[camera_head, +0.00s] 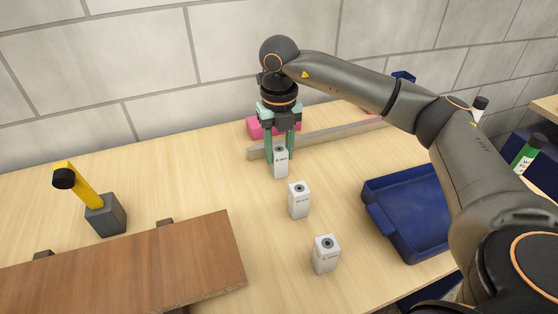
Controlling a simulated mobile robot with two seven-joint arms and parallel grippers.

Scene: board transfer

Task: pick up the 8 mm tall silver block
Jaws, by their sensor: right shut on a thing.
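Three small pale silver-white blocks with a dark round mark on top and a printed label stand in a slanting row on the table. The labels are too small to read, so I cannot tell which is the 8 mm one. My right gripper (279,155) points down at the far end of the row. Its green fingers are shut on the far block (281,168), one on each side; I cannot tell whether it is clear of the table. The middle block (299,202) and the near block (325,256) stand upright and apart from it. My left gripper is not in view.
A long grey bar (335,134) and a pink object (259,127) lie just behind the gripper. A blue tray (380,212) is at right. A brown board (130,262) and a grey block with a yellow stick (106,216) are at left. The table's left middle is clear.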

